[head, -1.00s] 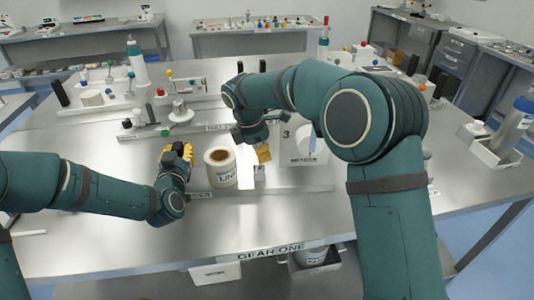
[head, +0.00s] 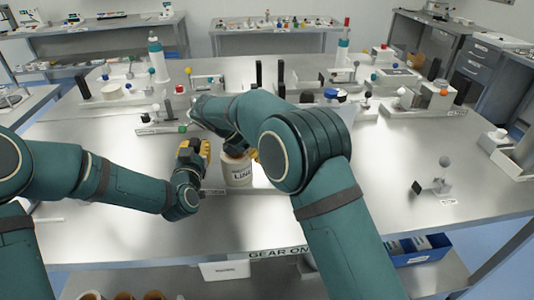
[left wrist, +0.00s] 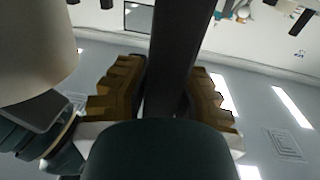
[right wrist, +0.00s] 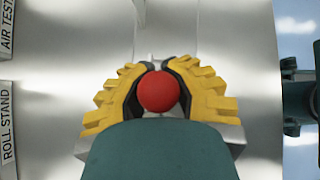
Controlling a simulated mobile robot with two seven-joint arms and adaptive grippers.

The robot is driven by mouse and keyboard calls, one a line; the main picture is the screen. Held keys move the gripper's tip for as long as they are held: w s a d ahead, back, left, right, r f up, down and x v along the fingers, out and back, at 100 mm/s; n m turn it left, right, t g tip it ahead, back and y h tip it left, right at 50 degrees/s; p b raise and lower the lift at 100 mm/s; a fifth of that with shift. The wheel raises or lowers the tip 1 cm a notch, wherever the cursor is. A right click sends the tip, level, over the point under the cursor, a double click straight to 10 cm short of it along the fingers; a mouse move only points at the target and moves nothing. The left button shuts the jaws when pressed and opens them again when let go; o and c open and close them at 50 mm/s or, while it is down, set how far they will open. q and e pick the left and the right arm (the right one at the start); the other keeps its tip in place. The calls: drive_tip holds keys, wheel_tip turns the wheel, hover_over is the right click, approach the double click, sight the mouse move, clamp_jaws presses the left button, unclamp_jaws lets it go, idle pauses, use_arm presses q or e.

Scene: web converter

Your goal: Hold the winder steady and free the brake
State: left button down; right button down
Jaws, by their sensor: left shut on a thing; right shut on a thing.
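In the left wrist view my left gripper (left wrist: 167,90) is shut on a dark upright bar (left wrist: 178,50), with the pale roll (left wrist: 35,50) close on the left. My right gripper (right wrist: 158,70) is shut on a red ball knob (right wrist: 157,92) in the right wrist view. In the head view my right arm hides most of that gripper; only a bit of yellow finger shows beside the roll. I cannot tell which parts are the winder and the brake.
Several fixtures with coloured knobs line the back of the steel table (head: 110,215). A small stand with a grey ball (head: 444,163) is at the right. A blue bin (head: 420,250) sits below the table edge.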

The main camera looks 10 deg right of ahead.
use_arm(q)
drive_tip(key=shift+s+f, duration=0.15)
drive_tip(key=shift+f, duration=0.45)
use_arm(e)
drive_tip(key=shift+a+r, duration=0.1)
use_arm(q)
drive_tip(key=shift+a, duration=0.1)
use_arm(e)
drive_tip(key=c, duration=0.7)
unclamp_jaws()
drive_tip(key=shift+c, duration=0.2)
drive_tip(key=shift+a, duration=0.1)
drive_tip(key=v, duration=1.1)
drive_tip(key=shift+a+r, duration=0.25)
drive_tip(key=shift+r, duration=0.1)
use_arm(q)
drive_tip(key=shift+r, duration=0.4)
use_arm(e)
drive_tip(key=shift+f, duration=0.25)
use_arm(q)
drive_tip(key=c, duration=0.9)
unclamp_jaws()
drive_tip(key=shift+r, duration=0.15)
drive_tip(key=shift+r, duration=0.1)
